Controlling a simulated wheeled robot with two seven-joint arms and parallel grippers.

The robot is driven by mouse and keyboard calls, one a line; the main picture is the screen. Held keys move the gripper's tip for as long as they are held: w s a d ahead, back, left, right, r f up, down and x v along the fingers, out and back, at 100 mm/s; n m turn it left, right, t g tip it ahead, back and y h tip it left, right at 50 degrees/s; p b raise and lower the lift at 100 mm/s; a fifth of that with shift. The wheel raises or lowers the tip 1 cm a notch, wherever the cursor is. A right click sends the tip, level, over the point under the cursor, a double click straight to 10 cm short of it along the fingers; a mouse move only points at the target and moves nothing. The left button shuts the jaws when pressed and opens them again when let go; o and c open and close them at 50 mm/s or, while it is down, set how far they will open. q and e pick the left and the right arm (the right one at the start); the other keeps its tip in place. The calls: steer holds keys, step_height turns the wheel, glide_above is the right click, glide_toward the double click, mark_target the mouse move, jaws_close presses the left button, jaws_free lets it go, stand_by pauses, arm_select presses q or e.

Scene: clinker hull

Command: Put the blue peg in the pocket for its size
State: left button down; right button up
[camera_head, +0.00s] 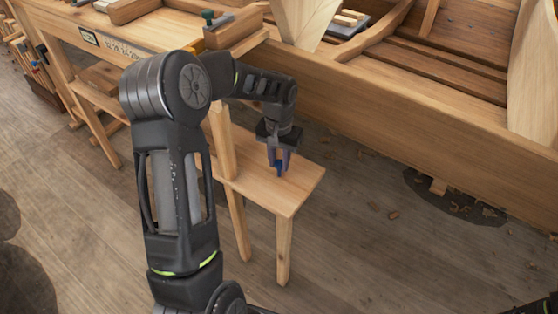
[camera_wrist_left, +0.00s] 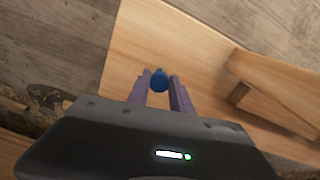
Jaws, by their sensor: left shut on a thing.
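The blue peg (camera_head: 280,168) is between the fingers of my left gripper (camera_head: 280,160), low over the right part of a small wooden bench (camera_head: 300,185). In the left wrist view the blue peg (camera_wrist_left: 159,80) shows end-on between the two purple-grey fingertips of the left gripper (camera_wrist_left: 160,84), with the bench top (camera_wrist_left: 140,45) beneath. I cannot tell whether the peg touches the bench. A board with size numbers (camera_head: 125,47) lies on the workbench at upper left; its pockets cannot be made out.
A large wooden hull (camera_head: 430,125) runs along the right behind the bench. An upright wooden piece (camera_head: 222,140) stands at the bench's left. The workbench (camera_head: 75,30) holds clamps and wood blocks. Wood shavings (camera_head: 470,205) lie on the floor.

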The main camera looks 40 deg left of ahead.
mark_target(279, 164)
arm_select(q)
steer(key=shift+f, duration=0.1)
steer(key=c, duration=1.1)
jaws_free()
steer(key=shift+c, duration=0.2)
step_height(279, 164, up, 12)
steer(key=p, duration=0.1)
